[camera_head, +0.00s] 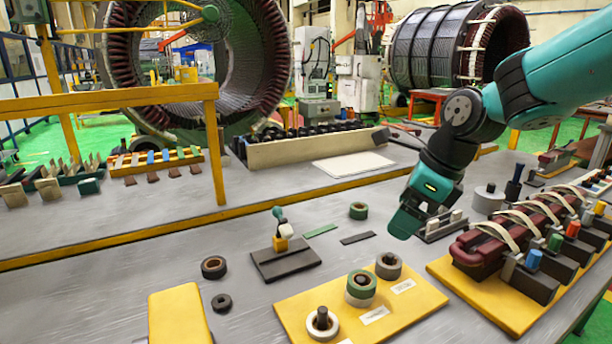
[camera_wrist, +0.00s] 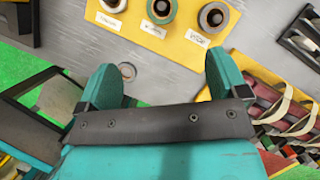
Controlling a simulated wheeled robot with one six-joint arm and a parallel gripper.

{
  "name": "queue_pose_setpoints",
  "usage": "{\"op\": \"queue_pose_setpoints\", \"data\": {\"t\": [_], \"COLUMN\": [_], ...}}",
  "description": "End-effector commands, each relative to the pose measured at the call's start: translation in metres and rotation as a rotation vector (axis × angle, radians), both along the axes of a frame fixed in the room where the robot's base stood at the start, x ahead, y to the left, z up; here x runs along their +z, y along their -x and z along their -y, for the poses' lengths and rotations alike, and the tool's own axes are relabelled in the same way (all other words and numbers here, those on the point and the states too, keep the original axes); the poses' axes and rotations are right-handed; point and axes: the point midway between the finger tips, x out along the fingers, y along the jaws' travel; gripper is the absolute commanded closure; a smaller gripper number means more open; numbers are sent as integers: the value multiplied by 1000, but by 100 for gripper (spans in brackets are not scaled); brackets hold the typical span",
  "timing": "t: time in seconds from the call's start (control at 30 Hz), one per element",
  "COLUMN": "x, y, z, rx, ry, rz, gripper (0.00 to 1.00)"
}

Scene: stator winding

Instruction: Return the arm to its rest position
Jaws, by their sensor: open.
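My teal arm (camera_head: 455,135) reaches in from the right in the camera_head view, bent and pointing down over the grey table (camera_head: 250,240). My gripper (camera_head: 412,212) hangs above the table, left of the coil assembly (camera_head: 490,240); its fingers overlap in this view. In the camera_wrist view my gripper (camera_wrist: 162,82) shows two teal fingers spread wide apart, with nothing between them but bare table and a small round mark or ring (camera_wrist: 127,71).
A yellow board (camera_head: 410,310) with tape rolls on pegs lies in front of the gripper. A dark base (camera_head: 285,265) with a small upright figure-like part stands left. A yellow rail (camera_head: 218,150) crosses the left side. Large stators stand behind.

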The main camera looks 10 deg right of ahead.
Motion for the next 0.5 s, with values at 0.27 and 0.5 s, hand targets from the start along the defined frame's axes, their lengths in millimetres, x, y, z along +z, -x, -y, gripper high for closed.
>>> {"op": "queue_pose_setpoints", "data": {"t": [0.27,0.5], "x": [5,5], "y": [46,111], "z": [-37,-71], "rx": [618,1454], "ry": [111,228], "rz": [156,400], "gripper": [8,8]}}
